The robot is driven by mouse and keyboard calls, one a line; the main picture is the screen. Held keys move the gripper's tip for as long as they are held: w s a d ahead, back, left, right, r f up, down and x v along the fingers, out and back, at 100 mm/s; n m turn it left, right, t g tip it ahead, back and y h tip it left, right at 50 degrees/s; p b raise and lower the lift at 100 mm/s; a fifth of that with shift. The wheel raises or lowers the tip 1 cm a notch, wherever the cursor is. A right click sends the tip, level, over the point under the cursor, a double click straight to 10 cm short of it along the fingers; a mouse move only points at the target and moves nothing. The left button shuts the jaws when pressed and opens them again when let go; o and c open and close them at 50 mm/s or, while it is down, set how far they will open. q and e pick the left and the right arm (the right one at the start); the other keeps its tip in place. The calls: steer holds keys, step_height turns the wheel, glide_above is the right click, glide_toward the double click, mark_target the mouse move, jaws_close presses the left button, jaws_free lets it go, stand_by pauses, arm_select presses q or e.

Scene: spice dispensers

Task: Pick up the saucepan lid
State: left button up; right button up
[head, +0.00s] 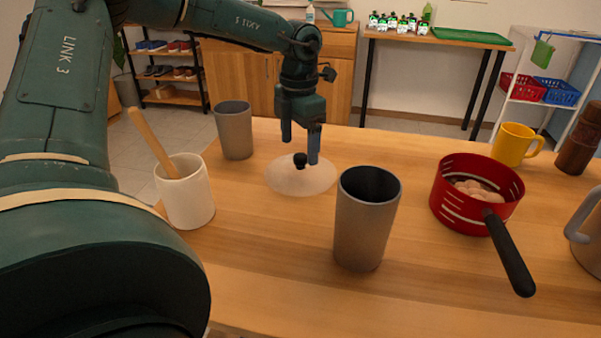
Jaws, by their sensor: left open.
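The saucepan lid (290,183) is a pale, low dome with a black knob (300,160) on top. It lies flat on the wooden table, left of centre. My left gripper (300,146) points down over it, open, with its fingers on either side of the knob or just behind it; I cannot tell whether they touch it. The red saucepan (459,215) stands to the right with its black handle toward the front, and several pale lumps lie inside it. My right gripper is not in view.
A grey tumbler (362,230) stands close in front of the lid, to the right. Another tumbler (234,135) is behind left, beside a white crock (188,198) with a wooden utensil. A yellow mug (513,145) stands behind the saucepan. Bare table lies front centre.

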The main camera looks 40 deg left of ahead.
mark_target(300, 156)
arm_select(q)
step_height(300, 156, down, 4)
steer(key=shift+d+r, duration=0.15)
steer(key=shift+c, duration=0.4)
steer(key=shift+s, duration=0.1)
steer(key=c, duration=1.7)
